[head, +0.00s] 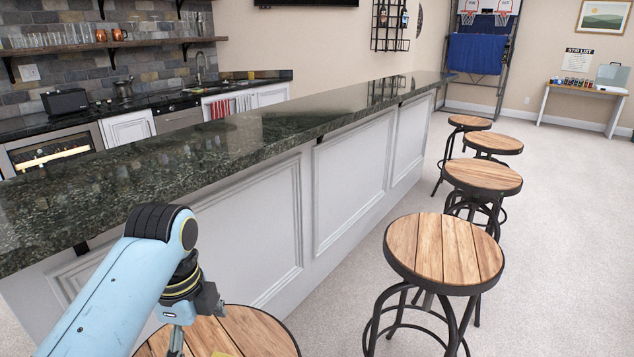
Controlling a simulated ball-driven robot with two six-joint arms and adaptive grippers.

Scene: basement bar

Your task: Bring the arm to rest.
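My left arm, light blue with a black wrist, comes in at the lower left. My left gripper (184,335) points down over the wooden seat of the nearest bar stool (262,330), in front of the counter. Its grey fingers show only in part near the bottom edge, so I cannot tell whether they are open or shut. I cannot tell whether it touches the stool. A small yellowish patch shows on the seat at the bottom edge. My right arm and gripper are out of view.
A long bar counter with a dark stone top (230,140) and white panels runs close on the left. A second stool (445,248) stands to the right, with several more behind. Carpet (575,230) is open on the right.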

